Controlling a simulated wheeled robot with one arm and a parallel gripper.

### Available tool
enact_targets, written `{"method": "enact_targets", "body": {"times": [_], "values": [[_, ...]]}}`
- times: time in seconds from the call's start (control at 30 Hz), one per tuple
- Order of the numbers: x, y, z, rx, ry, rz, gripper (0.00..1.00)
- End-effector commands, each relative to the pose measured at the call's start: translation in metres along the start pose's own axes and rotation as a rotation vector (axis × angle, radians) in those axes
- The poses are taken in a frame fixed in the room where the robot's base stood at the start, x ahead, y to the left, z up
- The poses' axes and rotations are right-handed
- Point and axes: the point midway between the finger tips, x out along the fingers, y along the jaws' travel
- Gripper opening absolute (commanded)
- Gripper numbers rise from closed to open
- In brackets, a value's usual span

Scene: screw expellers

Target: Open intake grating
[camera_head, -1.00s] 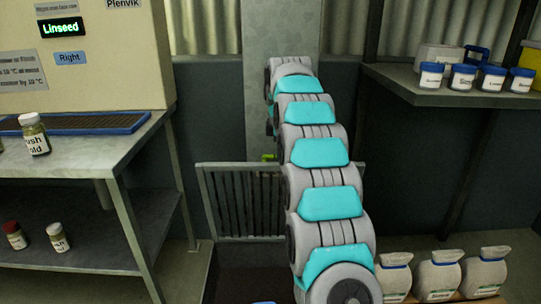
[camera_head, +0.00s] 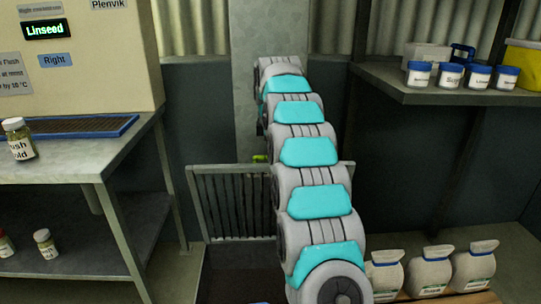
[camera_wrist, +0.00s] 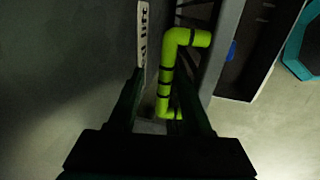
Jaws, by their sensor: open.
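The intake grating (camera_head: 232,205) is a grey barred panel. It stands steeply upright at the back of a dark floor opening (camera_head: 235,275) in the head view; my arm hides its right part. A bright green bent handle (camera_head: 260,158) shows just above its top edge. In the wrist view the handle (camera_wrist: 167,75) has dark bands and lies in the gap between my fingers. My gripper (camera_wrist: 160,72) is open around it, with the fingers apart; I cannot tell whether either finger touches it. My arm hides the gripper in the head view.
A metal bench (camera_head: 90,160) with jars stands at the left. A shelf (camera_head: 430,95) with blue-lidded jars is at the upper right. Several pale sacks (camera_head: 428,272) stand at the lower right. A grey column (camera_head: 245,110) rises behind the grating.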

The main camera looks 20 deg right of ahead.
Motion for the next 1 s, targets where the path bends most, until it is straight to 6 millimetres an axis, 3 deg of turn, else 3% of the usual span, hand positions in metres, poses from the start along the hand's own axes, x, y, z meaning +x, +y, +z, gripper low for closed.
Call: {"method": "enact_targets", "body": {"times": [0.17,0.6,1.0], "values": [[-0.012,0.001,0.0,0.0,0.0,0.004,0.49],[-0.065,0.001,0.0,0.001,0.0,0.001,0.49],[-0.078,0.0,0.001,0.001,0.0,0.002,0.49]]}}
